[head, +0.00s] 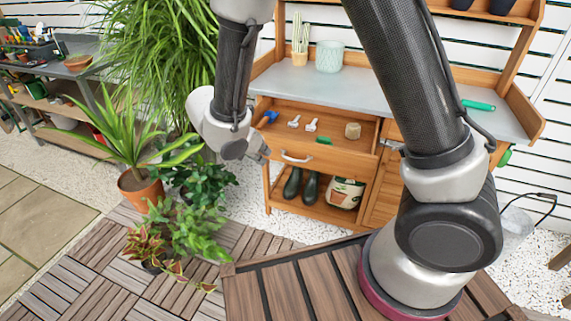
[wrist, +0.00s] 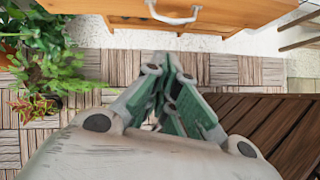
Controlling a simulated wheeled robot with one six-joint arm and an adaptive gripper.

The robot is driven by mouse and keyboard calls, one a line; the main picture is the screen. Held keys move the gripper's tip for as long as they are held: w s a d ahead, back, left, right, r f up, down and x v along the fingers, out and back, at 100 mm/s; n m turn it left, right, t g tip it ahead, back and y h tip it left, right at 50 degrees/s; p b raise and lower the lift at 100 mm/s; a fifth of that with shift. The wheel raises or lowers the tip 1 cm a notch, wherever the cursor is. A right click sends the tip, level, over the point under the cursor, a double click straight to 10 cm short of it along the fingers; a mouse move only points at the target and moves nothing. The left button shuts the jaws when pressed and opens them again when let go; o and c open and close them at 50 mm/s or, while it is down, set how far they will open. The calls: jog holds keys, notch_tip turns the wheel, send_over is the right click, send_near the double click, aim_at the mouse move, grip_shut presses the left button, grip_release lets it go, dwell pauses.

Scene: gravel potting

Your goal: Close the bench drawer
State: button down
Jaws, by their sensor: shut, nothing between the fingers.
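The wooden potting bench (head: 365,92) has a grey top. Its drawer (head: 322,152) is pulled open, with a white bar handle (head: 297,158) on its front. Inside lie a blue-handled tool (head: 267,118), two small white-topped items (head: 302,123), a green item (head: 323,140) and a tan block (head: 353,131). My gripper (head: 263,154) is shut and empty, just left of the handle in the head view. In the wrist view the gripper (wrist: 172,60) points toward the drawer front (wrist: 235,14), and the handle (wrist: 174,14) shows beyond the fingertips. I see no contact with the handle.
Dark boots (head: 302,186) and a bag (head: 345,192) stand on the shelf under the drawer. A potted spiky plant (head: 140,187) and leafy plants (head: 205,185) crowd the left. A wooden deck surface (head: 290,290) lies in front. A second bench (head: 70,115) stands far left.

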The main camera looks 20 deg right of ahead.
jog(key=w+d+r+x, duration=0.1)
jog(key=x, duration=1.1)
jog(key=shift+d, duration=0.45)
jog(key=shift+w+f, duration=0.1)
jog(key=shift+w, duration=0.05)
send_near(303, 131)
jog(key=w+d+f, duration=0.1)
jog(key=w+d, duration=0.1)
jog(key=w+d+f, duration=0.1)
jog(key=w+d, duration=0.1)
jog(key=d, duration=0.1)
jog(key=w+d+f, duration=0.1)
jog(key=w+d, duration=0.1)
jog(key=d, duration=0.1)
jog(key=shift+w+d+f, duration=0.1)
jog(key=shift+w+f, duration=0.1)
jog(key=shift+f, duration=0.2)
jog(key=s+a+r, duration=0.1)
jog(key=a, duration=0.1)
jog(key=s+a+r, duration=0.1)
jog(key=shift+s+a+r, duration=0.15)
jog(key=shift+s+a, duration=0.2)
jog(key=shift+s, duration=0.05)
jog(key=v, duration=0.8)
jog(key=shift+r, duration=0.35)
